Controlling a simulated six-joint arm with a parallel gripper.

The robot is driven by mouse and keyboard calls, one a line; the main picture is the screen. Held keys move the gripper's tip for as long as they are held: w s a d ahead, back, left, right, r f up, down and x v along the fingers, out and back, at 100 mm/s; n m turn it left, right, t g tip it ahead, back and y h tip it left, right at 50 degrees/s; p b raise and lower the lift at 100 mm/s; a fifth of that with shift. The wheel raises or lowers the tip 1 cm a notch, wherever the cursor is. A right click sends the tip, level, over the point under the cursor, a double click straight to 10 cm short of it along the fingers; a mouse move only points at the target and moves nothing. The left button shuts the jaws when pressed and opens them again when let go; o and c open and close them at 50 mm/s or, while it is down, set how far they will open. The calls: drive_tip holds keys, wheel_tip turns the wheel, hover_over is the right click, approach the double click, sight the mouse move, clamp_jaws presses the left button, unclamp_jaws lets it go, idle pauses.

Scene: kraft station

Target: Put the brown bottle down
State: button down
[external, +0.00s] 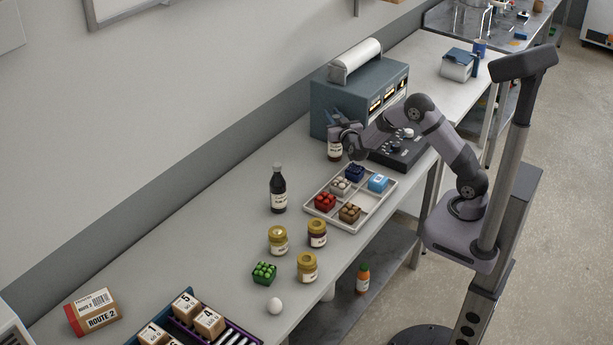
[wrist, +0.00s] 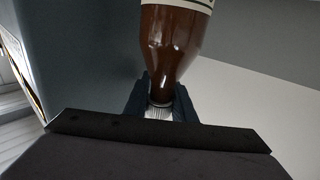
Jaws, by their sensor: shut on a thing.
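The brown bottle (wrist: 172,40) fills the upper middle of the wrist view, with a pale label band at the top edge and a light ribbed cap near my gripper. My gripper (wrist: 160,100) is shut on the bottle's neck, one dark finger on each side. In the external view, my gripper (external: 339,124) is in front of the blue-grey machine, and the bottle (external: 335,151) hangs below it, its label showing. I cannot tell whether the bottle's base touches the table.
The blue-grey machine (external: 362,85) stands close to the bottle. A dark bottle (external: 278,189) stands left of the tray.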

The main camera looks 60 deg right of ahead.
drive_tip(key=shift+r, duration=0.1)
drive_tip(key=c, duration=1.8)
unclamp_jaws()
drive_tip(key=shift+f, duration=0.2)
drive_tip(key=shift+o, duration=0.2)
drive_tip(key=b+v, duration=0.3)
drive_tip(key=v, duration=0.9)
drive_tip(key=shift+r, duration=0.15)
